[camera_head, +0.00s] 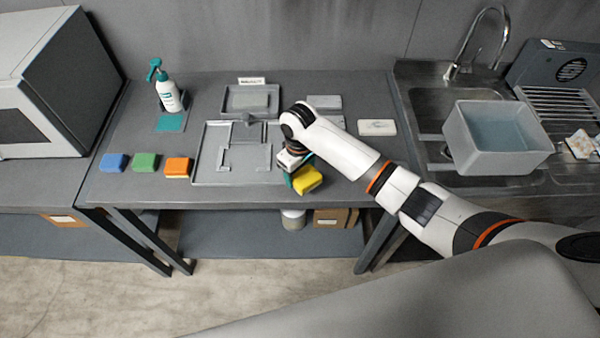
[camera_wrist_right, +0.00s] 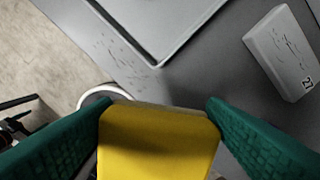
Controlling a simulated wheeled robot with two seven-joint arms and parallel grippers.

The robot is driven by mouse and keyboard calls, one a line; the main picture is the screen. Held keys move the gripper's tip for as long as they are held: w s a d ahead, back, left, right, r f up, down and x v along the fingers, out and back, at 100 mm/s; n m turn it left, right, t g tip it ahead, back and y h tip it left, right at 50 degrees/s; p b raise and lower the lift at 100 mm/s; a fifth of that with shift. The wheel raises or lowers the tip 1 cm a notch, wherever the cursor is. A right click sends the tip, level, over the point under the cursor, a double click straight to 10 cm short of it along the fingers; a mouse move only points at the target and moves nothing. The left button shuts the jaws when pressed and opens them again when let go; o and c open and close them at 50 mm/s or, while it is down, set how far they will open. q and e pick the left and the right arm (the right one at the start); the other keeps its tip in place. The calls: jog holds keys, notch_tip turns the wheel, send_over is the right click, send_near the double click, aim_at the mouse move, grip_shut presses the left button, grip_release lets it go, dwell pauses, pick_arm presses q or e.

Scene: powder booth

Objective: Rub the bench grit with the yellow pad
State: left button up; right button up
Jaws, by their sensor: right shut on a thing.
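The yellow pad (camera_head: 307,180) is between the fingers of my right gripper (camera_head: 292,172), near the front edge of the bench (camera_head: 228,195). In the right wrist view the pad (camera_wrist_right: 158,140) fills the gap between the green fingers of my right gripper (camera_wrist_right: 160,115), which are shut on it. Small dark flecks that look like grit (camera_wrist_right: 120,58) lie on the bench beside a tray corner. From these views I cannot tell whether the pad touches the bench. My left gripper is not in view.
Blue (camera_head: 113,162), green (camera_head: 145,162) and orange (camera_head: 178,167) pads stand left of a grey tray (camera_head: 203,160). A spray bottle (camera_head: 168,95) stands behind them. A white labelled block (camera_head: 377,127) lies right of my arm. A sink with a water tub (camera_head: 497,158) is at the right.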

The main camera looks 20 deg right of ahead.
jog(key=shift+r, duration=1.5)
